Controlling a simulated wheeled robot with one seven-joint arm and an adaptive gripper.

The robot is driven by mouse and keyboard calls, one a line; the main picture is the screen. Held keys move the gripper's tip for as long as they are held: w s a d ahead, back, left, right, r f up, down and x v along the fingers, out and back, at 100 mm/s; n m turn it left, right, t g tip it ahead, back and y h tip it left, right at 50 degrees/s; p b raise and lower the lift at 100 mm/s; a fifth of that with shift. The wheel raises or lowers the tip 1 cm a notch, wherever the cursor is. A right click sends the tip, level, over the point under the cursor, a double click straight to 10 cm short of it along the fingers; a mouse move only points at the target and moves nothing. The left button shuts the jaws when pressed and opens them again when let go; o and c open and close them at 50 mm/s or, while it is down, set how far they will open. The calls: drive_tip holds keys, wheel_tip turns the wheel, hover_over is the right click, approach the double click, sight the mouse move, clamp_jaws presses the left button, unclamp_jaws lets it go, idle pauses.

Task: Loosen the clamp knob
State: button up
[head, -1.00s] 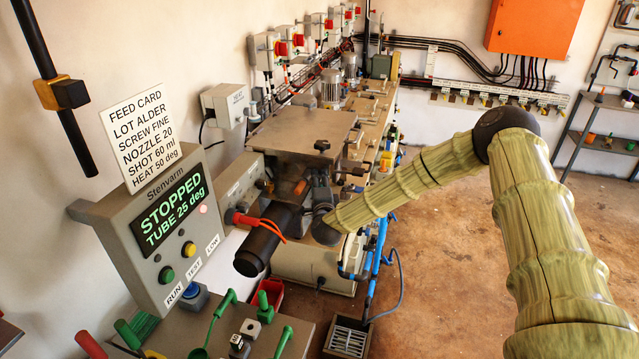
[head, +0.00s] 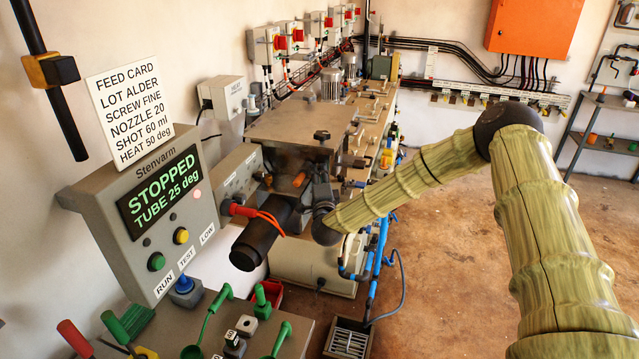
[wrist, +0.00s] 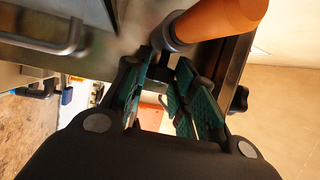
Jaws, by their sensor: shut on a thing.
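My gripper (wrist: 160,85) shows in the wrist view with its two green-padded fingers pointing up at the machine. It is shut on a dark part (wrist: 166,60) just below the grey collar of an orange handle (wrist: 215,20). This part is mostly hidden between the fingers, and I cannot tell for sure that it is the clamp knob. A separate black lobed knob (wrist: 240,98) sits right of the fingers, apart from them. In the head view the orange handle (head: 300,180) shows left of my wrist, and a black knob (head: 321,135) stands on the metal top. My arm hides the fingers there.
The control panel (head: 160,215) at left reads STOPPED, TUBE 25 deg. A black barrel (head: 262,235) with orange-red cables lies left of my wrist. A tool-covered bench (head: 180,335) is in front. Blue hoses (head: 375,265) hang at right; the floor (head: 440,280) beyond is clear.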

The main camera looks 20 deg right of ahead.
drive_tip(key=shift+f+t+b, duration=0.3)
drive_tip(key=shift+f+b, duration=0.05)
drive_tip(key=shift+b, duration=0.7)
drive_tip(key=shift+r+n, duration=0.1)
drive_tip(key=shift+n, duration=0.2)
drive_tip(key=o, duration=1)
drive_tip(key=shift+r, duration=0.1)
drive_tip(key=v, duration=1.2)
drive_tip(key=shift+d, duration=0.1)
